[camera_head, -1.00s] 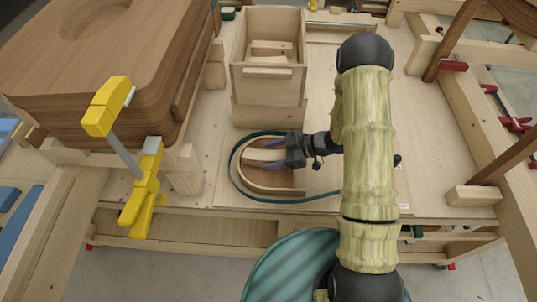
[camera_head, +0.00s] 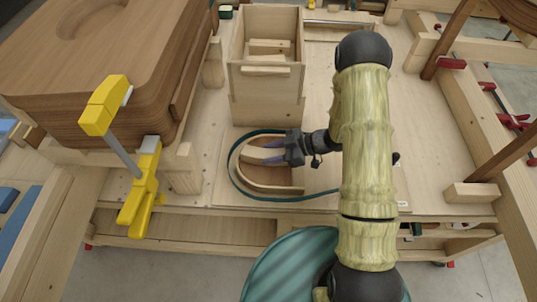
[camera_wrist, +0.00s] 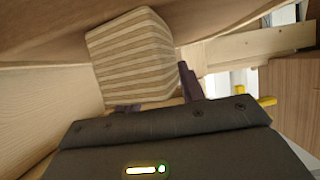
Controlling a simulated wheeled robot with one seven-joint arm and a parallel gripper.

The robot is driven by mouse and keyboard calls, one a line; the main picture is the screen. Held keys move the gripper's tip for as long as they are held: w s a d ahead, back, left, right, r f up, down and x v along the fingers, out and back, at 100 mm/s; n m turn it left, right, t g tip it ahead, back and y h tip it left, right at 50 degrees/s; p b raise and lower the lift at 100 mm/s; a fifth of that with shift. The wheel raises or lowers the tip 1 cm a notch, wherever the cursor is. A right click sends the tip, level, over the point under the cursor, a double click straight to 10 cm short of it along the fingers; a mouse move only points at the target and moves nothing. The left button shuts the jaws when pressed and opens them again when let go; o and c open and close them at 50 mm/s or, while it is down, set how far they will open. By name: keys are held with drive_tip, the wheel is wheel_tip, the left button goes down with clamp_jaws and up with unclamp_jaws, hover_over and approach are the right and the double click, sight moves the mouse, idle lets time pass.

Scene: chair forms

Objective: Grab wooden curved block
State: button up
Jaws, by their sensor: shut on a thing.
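The wooden curved block (camera_head: 254,155) is pale and sits inside a U-shaped wooden form ringed by a dark green band (camera_head: 235,180). In the wrist view the block (camera_wrist: 133,58) shows a striped, layered end face close to my gripper. My gripper (camera_head: 268,153) reaches in from the right with its dark purple fingers on either side of the block's end. It is shut on the block. In the wrist view my gripper's fingers (camera_wrist: 158,95) show partly below and to the right of the block. The block's far end and underside are hard to make out.
An open wooden box (camera_head: 267,110) stands just behind the form. A yellow clamp (camera_head: 125,150) and a large brown wooden form (camera_head: 95,85) stand at left. Bare board (camera_head: 360,193) lies right of the form, and the workbench's front edge is near.

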sight(272, 153)
wheel_tip(272, 153, up, 10)
drive_tip(key=b, duration=0.2)
idle(0.5)
